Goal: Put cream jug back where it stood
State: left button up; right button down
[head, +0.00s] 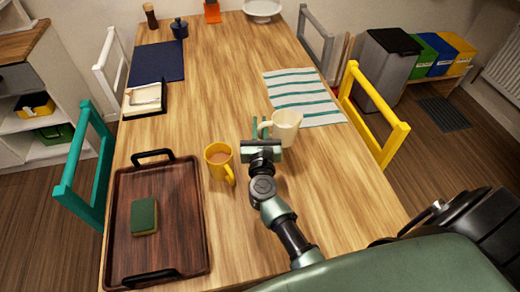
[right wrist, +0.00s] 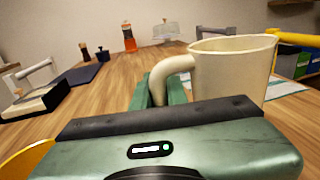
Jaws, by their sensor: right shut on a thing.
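The cream jug (head: 287,127) is upright over the middle of the wooden table, just left of the striped cloth. My right gripper (head: 261,131) is shut on its handle, which points left. In the right wrist view the jug (right wrist: 236,70) stands at the right, its handle between the green fingers of my right gripper (right wrist: 163,92). The jug's base is hidden there, and I cannot tell whether it touches the table. My left gripper is not in view.
A yellow mug (head: 217,156) with a brown drink stands left of my right gripper. A dark wooden tray (head: 180,235) holds a sponge (head: 144,216). The striped cloth (head: 304,97) lies behind the jug. The table's right front and far middle are clear.

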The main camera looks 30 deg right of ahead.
jog(key=shift+f+b, duration=2.25)
jog(key=shift+f, duration=0.95)
jog(key=shift+f, duration=0.15)
jog(key=c, duration=1.4)
grip_release()
